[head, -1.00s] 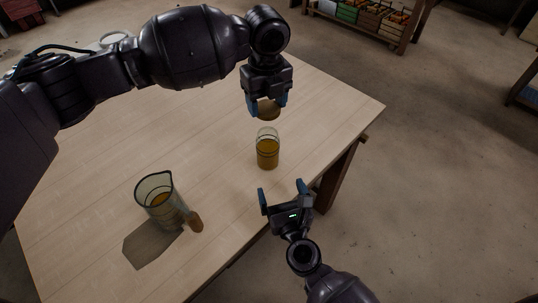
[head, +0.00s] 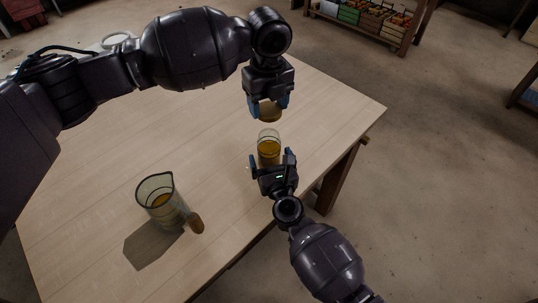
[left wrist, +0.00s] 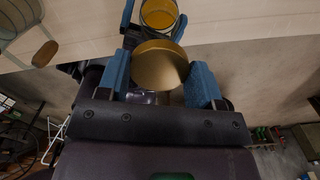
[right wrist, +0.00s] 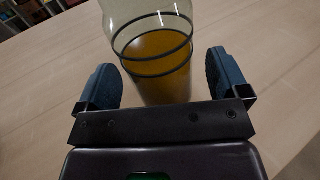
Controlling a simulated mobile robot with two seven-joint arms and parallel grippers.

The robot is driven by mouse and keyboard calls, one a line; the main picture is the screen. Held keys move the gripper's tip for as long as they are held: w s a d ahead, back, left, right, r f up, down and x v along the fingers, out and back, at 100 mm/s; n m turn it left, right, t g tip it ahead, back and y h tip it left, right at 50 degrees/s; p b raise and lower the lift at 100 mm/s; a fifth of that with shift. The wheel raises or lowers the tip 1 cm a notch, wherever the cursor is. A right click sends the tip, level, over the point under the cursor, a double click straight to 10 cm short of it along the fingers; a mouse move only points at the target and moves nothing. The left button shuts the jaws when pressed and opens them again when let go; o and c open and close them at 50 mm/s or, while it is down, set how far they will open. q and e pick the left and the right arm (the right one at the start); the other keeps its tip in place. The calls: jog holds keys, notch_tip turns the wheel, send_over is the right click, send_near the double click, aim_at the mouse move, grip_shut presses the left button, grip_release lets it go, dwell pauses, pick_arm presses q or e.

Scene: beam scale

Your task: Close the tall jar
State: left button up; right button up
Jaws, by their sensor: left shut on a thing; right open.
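The tall jar (head: 268,150) is clear glass with dark rings and amber contents, upright and uncovered on the table. It fills the middle of the right wrist view (right wrist: 158,60). My left gripper (head: 267,106) is shut on a round gold-brown lid (head: 271,113), held above and apart from the jar. In the left wrist view, the lid (left wrist: 158,66) sits between the blue fingers, with the jar (left wrist: 160,14) beyond it. My right gripper (head: 271,160) is open, with its fingers on either side of the jar's lower part; the right wrist view shows gaps beside the glass.
A glass pitcher (head: 158,203) with some amber contents and a wooden handle stands at the table's front left. The wooden table (head: 110,150) is otherwise mostly clear around the jar. Its right edge is close to the jar. Crates on a shelf (head: 370,18) stand far behind.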

jog(key=shift+w+a, duration=0.15)
jog(key=shift+w, duration=0.4)
jog(key=c, duration=1.3)
pick_arm(q)
send_over(268, 137)
jog(key=shift+f, duration=2.5)
pick_arm(e)
jog(key=shift+c, duration=0.2)
pick_arm(q)
jog(key=shift+f, duration=0.9)
jog(key=shift+f, duration=0.55)
